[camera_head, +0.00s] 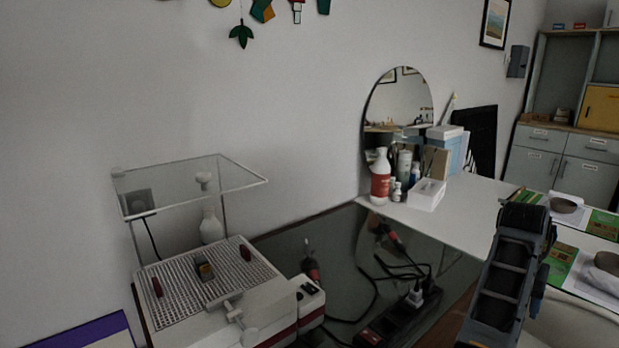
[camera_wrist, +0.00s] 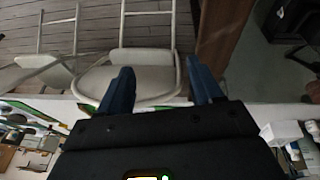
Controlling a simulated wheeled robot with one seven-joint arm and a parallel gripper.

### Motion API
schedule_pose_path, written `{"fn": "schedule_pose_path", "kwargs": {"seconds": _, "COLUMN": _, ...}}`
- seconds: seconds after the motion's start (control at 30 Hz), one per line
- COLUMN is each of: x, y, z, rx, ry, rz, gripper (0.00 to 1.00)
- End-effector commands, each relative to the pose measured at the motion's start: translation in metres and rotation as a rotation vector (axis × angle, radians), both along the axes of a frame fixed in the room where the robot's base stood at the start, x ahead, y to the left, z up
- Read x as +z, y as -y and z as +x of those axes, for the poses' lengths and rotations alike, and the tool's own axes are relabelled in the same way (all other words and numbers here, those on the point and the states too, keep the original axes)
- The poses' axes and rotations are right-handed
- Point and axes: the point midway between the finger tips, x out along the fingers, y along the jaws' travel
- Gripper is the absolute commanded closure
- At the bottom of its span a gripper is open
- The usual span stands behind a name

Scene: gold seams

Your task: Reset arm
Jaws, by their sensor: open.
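My gripper (camera_wrist: 162,86) shows in the wrist view as two dark blue fingers set wide apart. Nothing is held between them. Beyond the fingers are a pale chair and the floor, so the gripper appears clear of any object. In the head view, my dark grey arm (camera_head: 507,270) rises at the lower right, in front of the white table. The gripper's fingertips cannot be made out in that view.
A device with a perforated top (camera_head: 185,283) and a clear cover (camera_head: 190,187) stands at left. A black power strip (camera_head: 405,318) with cables lies on the dark tabletop. A red-labelled bottle (camera_head: 380,180) stands by the mirror (camera_head: 397,100). A chair (camera_wrist: 135,78) stands near the table edge.

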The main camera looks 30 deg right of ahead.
Motion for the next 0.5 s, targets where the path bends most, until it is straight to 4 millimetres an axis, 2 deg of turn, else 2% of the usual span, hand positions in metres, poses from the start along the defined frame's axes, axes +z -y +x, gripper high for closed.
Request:
{"fn": "schedule_pose_path", "kwargs": {"seconds": 0.3, "x": -0.013, "y": 0.018, "z": -0.024, "rx": 0.235, "ry": -0.090, "rz": -0.352, "gripper": 0.35}}
{"fn": "schedule_pose_path", "kwargs": {"seconds": 0.5, "x": -0.017, "y": 0.005, "z": -0.023, "rx": 0.475, "ry": -0.101, "rz": -0.576, "gripper": 0.35}}
